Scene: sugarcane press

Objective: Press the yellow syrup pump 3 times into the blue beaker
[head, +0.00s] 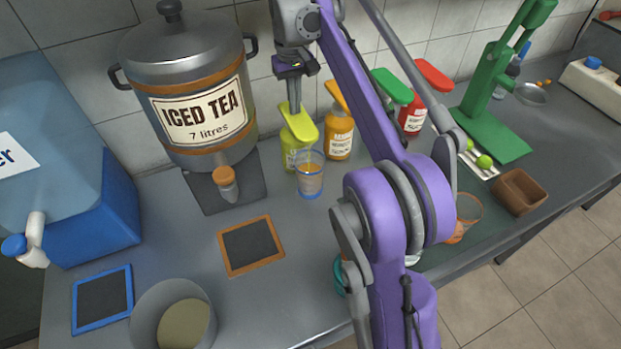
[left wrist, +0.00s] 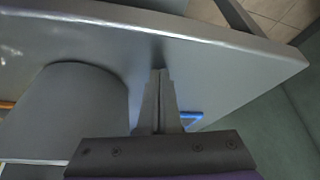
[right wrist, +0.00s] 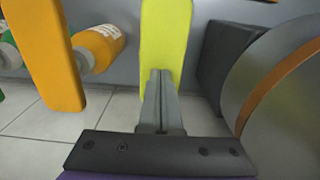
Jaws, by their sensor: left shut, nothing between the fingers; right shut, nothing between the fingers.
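The yellow syrup pump is a yellow-green bottle (head: 290,158) with a flat lime-yellow pump head (head: 299,122), near the wall. The pump head (right wrist: 165,40) also fills the top middle of the right wrist view. A clear beaker with a blue base (head: 310,180) stands in front of the pump, below the head's front end; something orange shows through it. My right gripper (head: 294,103) is shut, empty, pointing down at the pump head; whether it touches is unclear. My left gripper (left wrist: 160,75) is shut and empty beside the counter, outside the head view.
An orange pump bottle (head: 340,137) stands right beside the yellow one, with green and red pumps (head: 413,118) further right. The iced tea dispenser (head: 188,90) stands to the left. A grey pot (head: 172,315) is at the front left. My purple right arm hides the counter's middle.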

